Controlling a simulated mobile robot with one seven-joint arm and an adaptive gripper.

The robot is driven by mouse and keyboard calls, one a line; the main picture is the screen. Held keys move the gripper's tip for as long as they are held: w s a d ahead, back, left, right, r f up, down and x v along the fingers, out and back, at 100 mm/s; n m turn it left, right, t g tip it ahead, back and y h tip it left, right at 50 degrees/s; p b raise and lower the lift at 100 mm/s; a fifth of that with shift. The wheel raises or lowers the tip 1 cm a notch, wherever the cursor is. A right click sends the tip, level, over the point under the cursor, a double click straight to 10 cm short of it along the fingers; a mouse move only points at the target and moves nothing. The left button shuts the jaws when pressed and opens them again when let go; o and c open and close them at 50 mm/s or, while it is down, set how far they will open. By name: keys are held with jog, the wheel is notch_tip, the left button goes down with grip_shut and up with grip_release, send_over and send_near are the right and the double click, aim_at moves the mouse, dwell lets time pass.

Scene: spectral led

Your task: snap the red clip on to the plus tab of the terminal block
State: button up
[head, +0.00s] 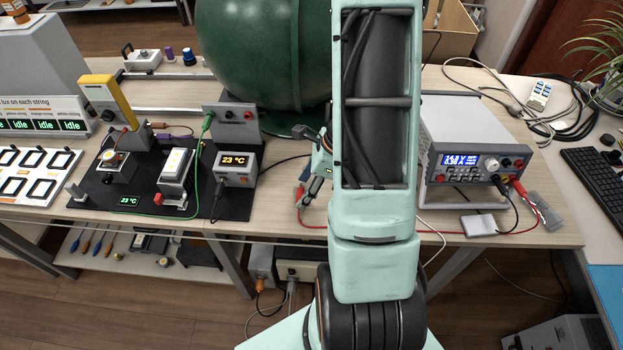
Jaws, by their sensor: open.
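My gripper (308,164) is at the left side of my arm, over the front part of the workbench. Its jaws are open, with dark fingers spread apart. A small red clip (300,196) on a red lead shows just beside the lower finger; I cannot tell whether they touch.
A power supply (460,160) with lit display and leads stands right. A meter reading 23 °C (236,168) stands between the block and my gripper. A large green sphere (262,55) rises behind. Green and black wires cross the black mat (98,200).

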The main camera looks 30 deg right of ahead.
jog(key=shift+x, duration=0.75)
jog(key=shift+c, duration=0.6)
jog(key=c, duration=0.9)
jog(key=shift+r+p, duration=1.4)
jog(key=shift+r, duration=0.4)
